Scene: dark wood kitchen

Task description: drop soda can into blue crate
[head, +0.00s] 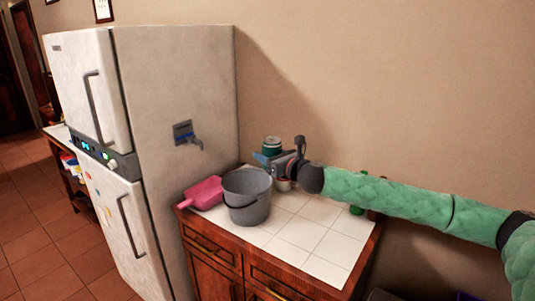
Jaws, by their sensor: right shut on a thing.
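A dark green soda can (272,144) with a pale top is at my right gripper (273,160), above the back of the white-tiled counter. My right arm comes in from the right and the gripper is shut on the can. The can's lower part is hidden by the gripper. I cannot make out a blue crate in this view. My left gripper is out of view.
A grey bucket (246,199) stands on the counter (310,238), just in front of my right gripper. A pink dustpan (204,193) lies left of it. Green items (357,210) are partly hidden by my arm. A white fridge (185,90) stands at the left.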

